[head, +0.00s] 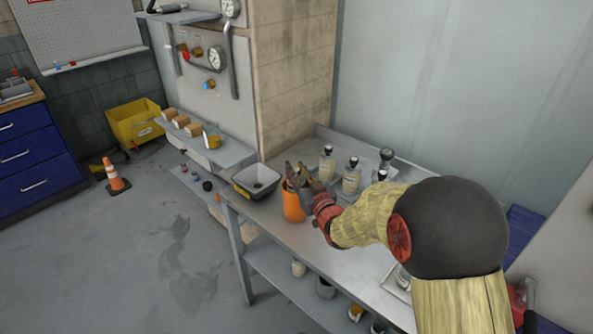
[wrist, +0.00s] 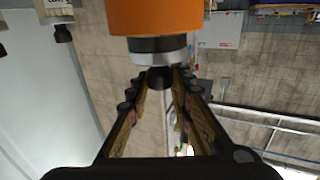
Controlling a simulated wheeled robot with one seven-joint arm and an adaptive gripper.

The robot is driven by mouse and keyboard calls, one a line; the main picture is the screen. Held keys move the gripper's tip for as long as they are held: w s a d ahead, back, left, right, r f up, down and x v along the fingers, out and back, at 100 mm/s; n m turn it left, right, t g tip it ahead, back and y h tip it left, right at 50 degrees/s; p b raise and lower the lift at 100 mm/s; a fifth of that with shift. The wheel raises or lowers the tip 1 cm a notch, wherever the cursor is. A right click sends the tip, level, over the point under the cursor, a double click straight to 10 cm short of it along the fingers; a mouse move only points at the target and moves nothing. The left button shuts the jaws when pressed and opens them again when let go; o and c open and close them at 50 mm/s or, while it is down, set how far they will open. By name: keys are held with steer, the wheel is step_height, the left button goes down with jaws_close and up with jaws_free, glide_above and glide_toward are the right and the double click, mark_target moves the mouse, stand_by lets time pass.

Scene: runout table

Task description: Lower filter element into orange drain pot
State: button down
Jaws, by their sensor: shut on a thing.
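The orange drain pot (head: 292,205) stands on the steel table in the head view. It also shows at the top of the wrist view (wrist: 155,18), which is upside down. My gripper (head: 298,180) is over the pot, its fingers pointing down and across the mouth. In the wrist view my gripper (wrist: 161,76) is shut on the black knob of the filter element (wrist: 158,58). A pale metal ring and a dark band show between knob and pot. The rest of the element is hidden by the pot wall; how deep it sits I cannot tell.
A grey tray (head: 257,185) stands just left of the pot. Bottles with dark caps (head: 327,165) (head: 351,178) stand close behind and right of my gripper. A tiled pillar (head: 291,80) rises behind the table. The table front (head: 285,232) is clear.

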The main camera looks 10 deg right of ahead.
steer(key=c, duration=1.5)
jaws_free()
steer(key=shift+s+f, duration=0.1)
steer(key=s+d, duration=0.2)
steer(key=s, duration=0.9)
steer(key=shift+s, duration=0.3)
